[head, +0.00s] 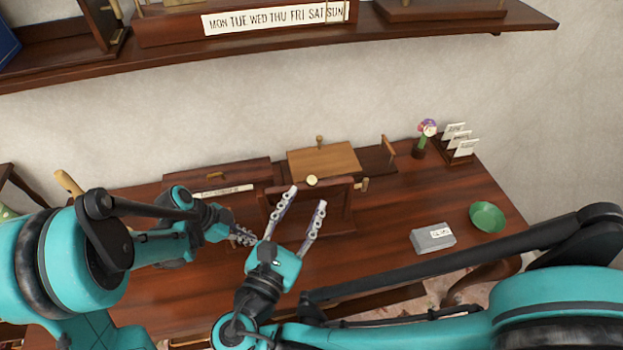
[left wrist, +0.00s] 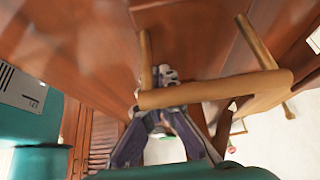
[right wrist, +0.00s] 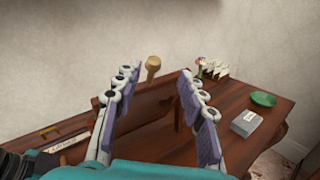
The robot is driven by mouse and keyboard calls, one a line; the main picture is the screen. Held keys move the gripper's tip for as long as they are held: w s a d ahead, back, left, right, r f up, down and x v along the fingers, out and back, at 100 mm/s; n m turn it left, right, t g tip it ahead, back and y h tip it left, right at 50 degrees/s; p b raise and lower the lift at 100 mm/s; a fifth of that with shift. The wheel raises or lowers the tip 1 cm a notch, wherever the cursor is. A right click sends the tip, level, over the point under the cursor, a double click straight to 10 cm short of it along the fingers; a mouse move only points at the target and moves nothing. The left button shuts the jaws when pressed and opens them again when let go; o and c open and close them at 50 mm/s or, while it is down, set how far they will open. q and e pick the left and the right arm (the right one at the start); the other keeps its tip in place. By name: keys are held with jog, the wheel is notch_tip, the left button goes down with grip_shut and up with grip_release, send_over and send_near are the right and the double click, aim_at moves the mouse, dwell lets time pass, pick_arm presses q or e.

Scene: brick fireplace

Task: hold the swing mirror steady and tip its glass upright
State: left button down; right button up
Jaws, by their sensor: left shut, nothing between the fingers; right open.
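The swing mirror (head: 338,185) stands on the desk as a dark wooden frame with a small brass knob at its top edge. It also shows between my right fingers in the right wrist view (right wrist: 150,112). The reflecting face of its glass is not clearly visible. My right gripper (head: 306,198) is open, its fingers spread in front of the frame; I cannot tell if they touch it. My left gripper (head: 248,240) is shut and empty, low at the mirror's left. In the left wrist view its fingertips (left wrist: 167,76) are beside a tan bar.
A tan-lidded wooden box (head: 325,159) sits behind the mirror. A grey box (head: 433,237), a green bowl (head: 487,217), a flower (head: 427,130) and a card holder (head: 460,148) stand at the right. A shelf (head: 400,35) spans the wall above.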

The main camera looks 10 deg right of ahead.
aim_at(310, 186)
jog(key=shift+w+a+f, duration=0.1)
jog(key=shift+a, duration=0.25)
jog(key=shift+w+d, duration=0.1)
jog(key=shift+w, duration=0.2)
jog(key=x, duration=0.6)
jog(key=shift+w+d+f, duration=0.1)
jog(key=shift+w+d, duration=0.05)
jog(key=shift+w, duration=0.15)
grip_shut()
